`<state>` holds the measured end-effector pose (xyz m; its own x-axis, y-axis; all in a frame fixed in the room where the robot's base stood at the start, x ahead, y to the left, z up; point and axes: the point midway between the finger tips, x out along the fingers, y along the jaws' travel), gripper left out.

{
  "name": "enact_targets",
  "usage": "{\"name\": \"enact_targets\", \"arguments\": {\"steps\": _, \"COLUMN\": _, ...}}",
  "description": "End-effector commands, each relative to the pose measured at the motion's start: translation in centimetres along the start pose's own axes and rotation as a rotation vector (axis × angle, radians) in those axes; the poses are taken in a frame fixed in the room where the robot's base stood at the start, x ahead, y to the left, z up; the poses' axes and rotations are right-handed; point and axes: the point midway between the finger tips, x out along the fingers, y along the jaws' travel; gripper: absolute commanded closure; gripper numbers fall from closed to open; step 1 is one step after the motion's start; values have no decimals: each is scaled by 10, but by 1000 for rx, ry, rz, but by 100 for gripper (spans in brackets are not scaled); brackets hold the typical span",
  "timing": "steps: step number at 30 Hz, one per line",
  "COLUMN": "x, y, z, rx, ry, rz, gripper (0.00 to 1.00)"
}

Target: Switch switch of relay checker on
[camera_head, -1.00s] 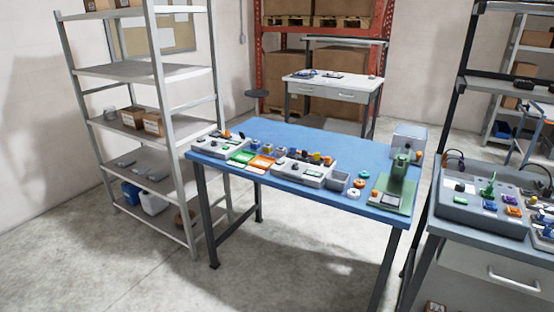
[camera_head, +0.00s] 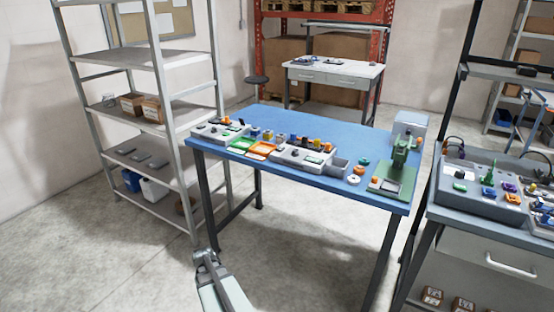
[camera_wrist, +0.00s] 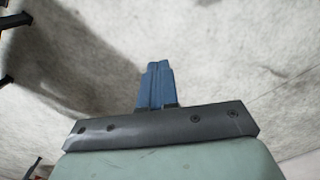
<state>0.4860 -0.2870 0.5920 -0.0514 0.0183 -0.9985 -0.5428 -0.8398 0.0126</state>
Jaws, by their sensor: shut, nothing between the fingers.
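Several grey consoles with small controls are in the head view. One (camera_head: 217,133) is at the left end of the blue table, one (camera_head: 303,156) is at its middle front edge, and a larger one (camera_head: 477,190) stands on the right-hand bench. I cannot tell which is the relay checker, and its switch is too small to make out. My gripper (camera_wrist: 157,85) shows in the wrist view with its blue fingers shut and empty over bare concrete floor. It is apart from all the consoles. Part of my arm shows at the bottom of the head view.
The blue table (camera_head: 290,122) also bears green and orange trays, a grey bin (camera_head: 340,167) and a green press-like device (camera_head: 399,160). A metal shelf rack (camera_head: 150,104) stands left. The right-hand bench (camera_head: 470,232) is close to the table. The floor in front is clear.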

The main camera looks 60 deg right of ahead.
Motion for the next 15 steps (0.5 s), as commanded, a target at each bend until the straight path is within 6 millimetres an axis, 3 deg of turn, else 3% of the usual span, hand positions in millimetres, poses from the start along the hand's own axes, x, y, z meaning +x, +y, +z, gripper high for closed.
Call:
{"name": "enact_targets", "arguments": {"steps": 3, "x": -23, "y": 22, "z": -30, "rx": 35, "ry": 48, "rz": 5, "gripper": 100}}
{"name": "enact_targets", "arguments": {"steps": 15, "x": -111, "y": 102, "z": -107, "rx": 140, "ry": 197, "rz": 43, "gripper": 100}}
